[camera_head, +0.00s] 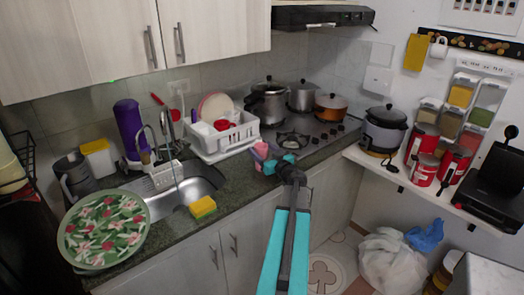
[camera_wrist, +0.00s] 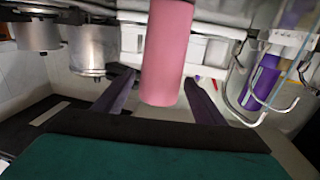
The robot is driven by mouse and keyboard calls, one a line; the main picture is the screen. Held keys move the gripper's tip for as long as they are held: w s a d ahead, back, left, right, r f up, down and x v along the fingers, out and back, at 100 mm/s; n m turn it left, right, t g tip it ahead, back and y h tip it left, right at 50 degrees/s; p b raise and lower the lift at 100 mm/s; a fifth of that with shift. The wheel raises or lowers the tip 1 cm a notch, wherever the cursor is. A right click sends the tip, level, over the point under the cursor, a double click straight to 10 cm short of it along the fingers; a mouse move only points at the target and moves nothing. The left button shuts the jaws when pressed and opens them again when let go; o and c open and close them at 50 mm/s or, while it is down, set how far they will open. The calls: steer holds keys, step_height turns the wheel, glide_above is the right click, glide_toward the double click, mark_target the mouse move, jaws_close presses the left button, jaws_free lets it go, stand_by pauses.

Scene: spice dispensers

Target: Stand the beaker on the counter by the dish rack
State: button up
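The pink beaker (camera_head: 261,150) is at the counter's front edge, right of the white dish rack (camera_head: 222,136). My gripper (camera_head: 269,163) is right at it and partly covers it. In the wrist view, which looks upside down, the pink beaker (camera_wrist: 166,50) lies between the two dark fingers of my gripper (camera_wrist: 160,80). A gap shows between the beaker and the left finger, so the gripper looks open around it. Whether the beaker touches the counter (camera_head: 240,183) is hidden.
The sink (camera_head: 185,190) with a yellow sponge (camera_head: 203,207) is left of the gripper. A stove (camera_head: 298,140) with several pots is to the right. A purple bottle (camera_head: 128,128) stands behind the sink. A floral tray (camera_head: 103,228) is at front left.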

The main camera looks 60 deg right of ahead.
steer(key=shift+r, duration=0.15)
steer(key=b+v, duration=0.2)
steer(key=v, duration=1)
stand_by(0.3)
steer(key=shift+s, duration=0.15)
stand_by(0.7)
